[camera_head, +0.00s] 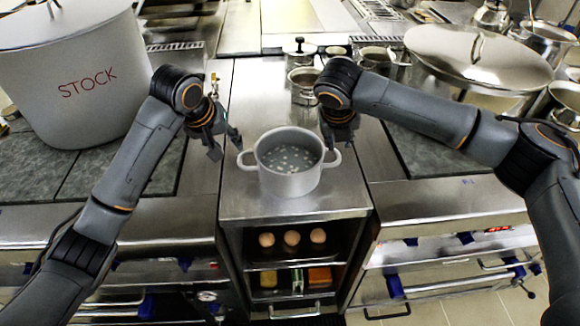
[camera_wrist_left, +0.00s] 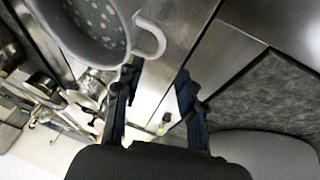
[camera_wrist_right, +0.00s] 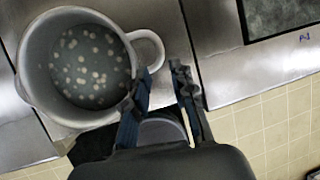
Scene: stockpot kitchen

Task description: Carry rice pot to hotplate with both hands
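The rice pot (camera_head: 289,184) is a grey two-handled pot holding liquid with pale bits. It stands upright on the steel counter in the middle. My left gripper (camera_head: 227,146) is open beside its left handle (camera_head: 246,161). In the left wrist view that handle (camera_wrist_left: 152,38) lies just past the fingertips (camera_wrist_left: 154,78), with no grip on it. My right gripper (camera_head: 333,138) is near the right handle (camera_head: 333,159). In the right wrist view its fingers (camera_wrist_right: 163,82) are open, with the handle (camera_wrist_right: 153,46) just past them. Dark grey plates (camera_head: 140,180) lie left and right; which is the hotplate is unclear.
A large STOCK pot (camera_head: 85,90) stands on the left plate. A wide lidded pan (camera_head: 480,58) is at the right. Small metal pots (camera_head: 304,86) stand behind the rice pot. Eggs (camera_head: 292,238) sit in the open shelf below the counter.

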